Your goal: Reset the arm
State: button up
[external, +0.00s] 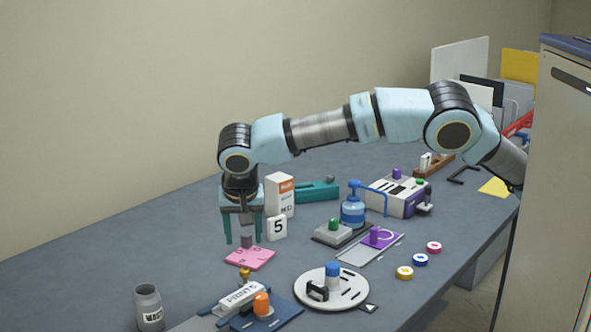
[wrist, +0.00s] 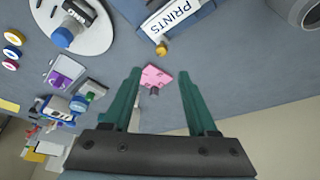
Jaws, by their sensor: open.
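My gripper (external: 242,232) hangs from the bent-down end of my arm, with its two green fingers pointing down. It is over the left-middle part of the table, above a pink plate (external: 250,259) with a grey knob. The wrist view shows the fingers spread apart (wrist: 159,74) with nothing held between them. The pink plate (wrist: 157,78) appears beyond the fingertips, in the gap between them. My arm reaches across the table from the right, its upper part raised above the objects.
A white-orange box (external: 280,194) and a "5" block (external: 277,228) stand close right of my gripper. A blue-topped device (external: 352,208), a white round plate (external: 344,299), a PRINTS box (external: 240,295) and a grey bottle (external: 148,306) stand around. The table's left is clear.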

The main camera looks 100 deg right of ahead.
jog(key=s+a+f+n+y, duration=0.1)
jog(key=s+n, duration=0.4)
jog(key=s, duration=0.7)
jog(key=s+a+f+n+t+y, duration=0.1)
jog(key=s+f+n, duration=0.2)
jog(key=s, duration=1)
jog(key=s+a+f+n+y, duration=0.1)
jog(key=s+f+n+y, duration=0.1)
jog(key=s+n, duration=0.6)
jog(key=s, duration=0.5)
jog(key=shift+n+t, duration=0.3)
jog(key=shift+n, duration=0.1)
